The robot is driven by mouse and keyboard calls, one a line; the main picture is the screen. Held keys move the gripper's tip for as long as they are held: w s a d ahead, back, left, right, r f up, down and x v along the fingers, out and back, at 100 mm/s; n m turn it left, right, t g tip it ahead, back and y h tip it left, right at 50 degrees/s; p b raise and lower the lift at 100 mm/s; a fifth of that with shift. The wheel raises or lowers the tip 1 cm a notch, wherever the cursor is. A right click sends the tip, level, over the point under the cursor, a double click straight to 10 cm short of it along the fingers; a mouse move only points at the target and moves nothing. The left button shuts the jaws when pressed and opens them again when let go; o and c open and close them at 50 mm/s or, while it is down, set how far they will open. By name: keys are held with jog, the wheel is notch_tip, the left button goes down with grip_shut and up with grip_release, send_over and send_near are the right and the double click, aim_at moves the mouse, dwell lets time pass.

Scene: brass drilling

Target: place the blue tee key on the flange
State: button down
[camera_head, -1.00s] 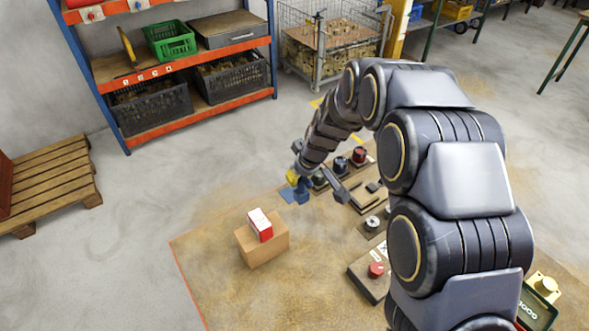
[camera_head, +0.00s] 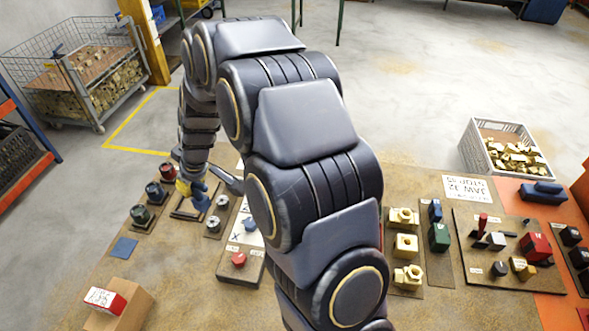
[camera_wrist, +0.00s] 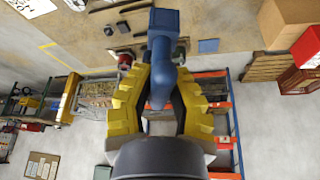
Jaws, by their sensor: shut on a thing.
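My gripper (camera_head: 188,187), with yellow fingers, is shut on the blue tee key (camera_head: 201,200) above the back left part of the table. In the wrist view the blue tee key (camera_wrist: 161,70) stands between the yellow fingers (camera_wrist: 160,95), its wider blocky end beyond the tips. The key hangs close to boards with round fittings; I cannot tell its height. Near it are a grey round fitting (camera_head: 222,201) and a blue piece (camera_head: 250,224) on a white panel. I cannot tell for certain which fitting is the flange. My arm hides part of the table's middle.
A blue square (camera_head: 123,248) lies flat on the table (camera_head: 180,275). A cardboard box with a red-and-white carton (camera_head: 106,299) stands front left. Red and green knobbed fittings (camera_head: 154,192) stand left of my gripper. Brass fittings (camera_head: 405,243) sit to the right of my arm.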

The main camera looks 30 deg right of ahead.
jog(key=s+d+r+m+h, duration=0.1)
jog(key=s+d+m, duration=0.1)
jog(key=d, duration=0.7)
jog(key=s+d+m+h, duration=0.1)
jog(key=s+d+m, duration=0.2)
jog(key=d, duration=0.7)
jog(key=s+d+r+m+h, duration=0.2)
jog(key=s+d+m, duration=0.2)
jog(key=s+d, duration=0.95)
jog(key=shift+m, duration=0.3)
jog(key=w+d+f, duration=0.3)
jog(key=d, duration=0.1)
jog(key=w+d+f, duration=0.3)
jog(key=w+d, duration=0.1)
jog(key=w+d+f, duration=0.3)
jog(key=f, duration=0.1)
jog(key=shift+w+d+f, duration=0.1)
jog(key=shift+w+d, duration=0.25)
jog(key=shift+d, duration=0.05)
jog(key=shift+f, duration=1.5)
jog(key=shift+f, duration=0.15)
jog(key=c, duration=1.2)
grip_release()
jog(key=shift+o, duration=0.2)
